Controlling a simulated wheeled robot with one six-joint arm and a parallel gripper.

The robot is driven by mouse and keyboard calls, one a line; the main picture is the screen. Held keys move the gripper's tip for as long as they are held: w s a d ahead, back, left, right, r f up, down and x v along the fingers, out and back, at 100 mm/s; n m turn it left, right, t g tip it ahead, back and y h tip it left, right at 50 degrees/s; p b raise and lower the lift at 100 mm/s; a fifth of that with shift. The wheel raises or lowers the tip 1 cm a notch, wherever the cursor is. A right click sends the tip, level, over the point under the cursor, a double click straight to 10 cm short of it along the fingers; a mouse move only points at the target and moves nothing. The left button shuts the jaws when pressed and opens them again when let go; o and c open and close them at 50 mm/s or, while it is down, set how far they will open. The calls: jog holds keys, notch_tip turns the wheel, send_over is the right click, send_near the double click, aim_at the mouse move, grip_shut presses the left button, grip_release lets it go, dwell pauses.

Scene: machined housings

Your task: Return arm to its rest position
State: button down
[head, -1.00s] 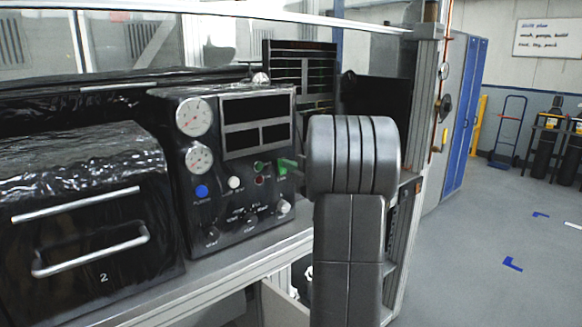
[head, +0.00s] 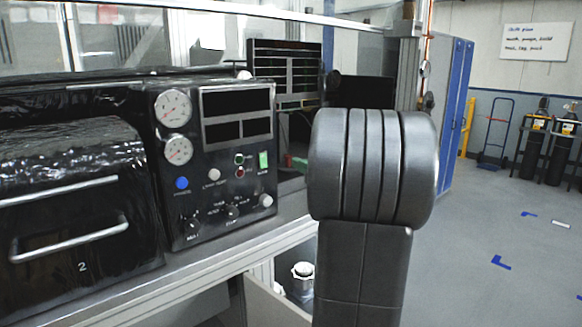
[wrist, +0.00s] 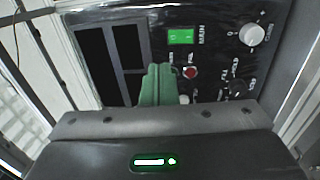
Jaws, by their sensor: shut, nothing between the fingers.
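My arm stands large in the middle of the head view, in front of the bench's right end. My gripper shows in the wrist view with its green fingers (wrist: 158,84) together and nothing between them. In the head view the gripper is mostly hidden behind my arm. In the wrist view the fingers appear in front of the black control panel (wrist: 215,60), near its red button (wrist: 190,73) and green MAIN switch (wrist: 181,37). I cannot tell the exact gap to the panel. The panel also shows in the head view (head: 215,190).
A black chamber with a metal handle (head: 70,243) stands left of the panel on the grey bench (head: 190,275). A metal post (head: 408,70) rises behind my arm. The floor at right (head: 500,225) is clear, with a hand truck (head: 497,135) and gas cylinders farther back.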

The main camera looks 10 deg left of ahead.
jog(key=shift+s+d, duration=0.25)
jog(key=shift+d, duration=0.1)
